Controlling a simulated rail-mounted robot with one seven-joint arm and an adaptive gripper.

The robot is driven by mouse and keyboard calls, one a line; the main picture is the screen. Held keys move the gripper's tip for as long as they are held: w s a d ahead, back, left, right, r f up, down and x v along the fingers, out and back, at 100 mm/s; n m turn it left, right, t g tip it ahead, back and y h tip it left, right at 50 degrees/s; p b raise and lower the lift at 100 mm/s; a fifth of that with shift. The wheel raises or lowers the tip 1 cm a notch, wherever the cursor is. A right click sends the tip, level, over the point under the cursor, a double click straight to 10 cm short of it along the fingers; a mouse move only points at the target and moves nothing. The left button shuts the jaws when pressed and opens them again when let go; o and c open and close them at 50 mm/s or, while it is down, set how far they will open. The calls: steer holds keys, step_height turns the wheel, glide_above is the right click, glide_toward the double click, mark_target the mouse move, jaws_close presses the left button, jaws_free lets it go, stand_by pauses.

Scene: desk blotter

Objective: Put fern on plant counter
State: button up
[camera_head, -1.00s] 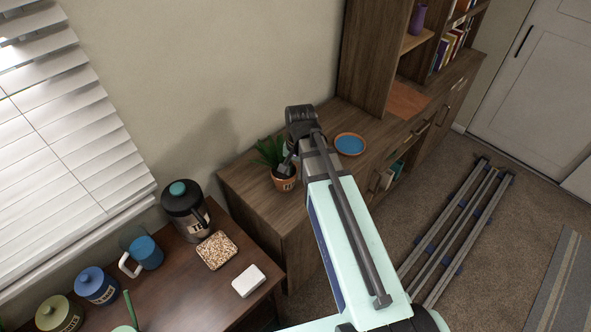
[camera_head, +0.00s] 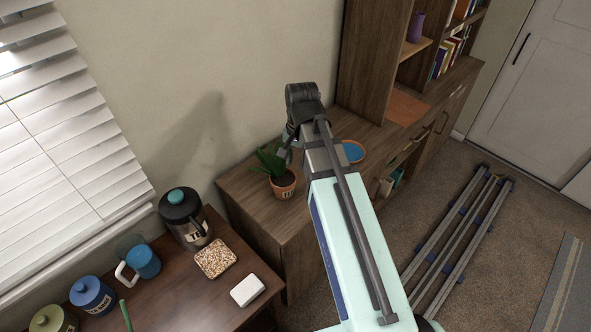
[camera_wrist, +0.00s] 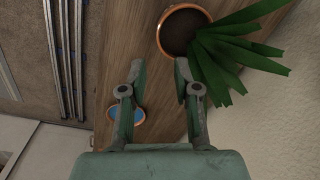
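The fern (camera_head: 284,185) is a green spiky-leaved plant in a labelled terracotta pot. It stands upright on the wooden counter (camera_head: 238,193), near its left end. In the wrist view the fern's leaves (camera_wrist: 225,50) spread to the upper right and its pot (camera_wrist: 180,30) shows dark soil. My gripper (camera_wrist: 158,70) is open and empty, its two fingers apart. It is above the counter beside the pot, with the right fingertip near the pot's rim and leaves. In the head view my arm hides much of the gripper.
A blue dish with an orange rim (camera_head: 353,150) sits on the counter, right of the fern. A tall shelf (camera_head: 372,60) rises behind. The lower desk (camera_head: 190,290) holds a tea flask (camera_head: 184,218), mug, canisters, grain tray and white block.

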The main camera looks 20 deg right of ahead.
steer(key=shift+r, duration=1.8)
steer(key=shift+d, duration=0.1)
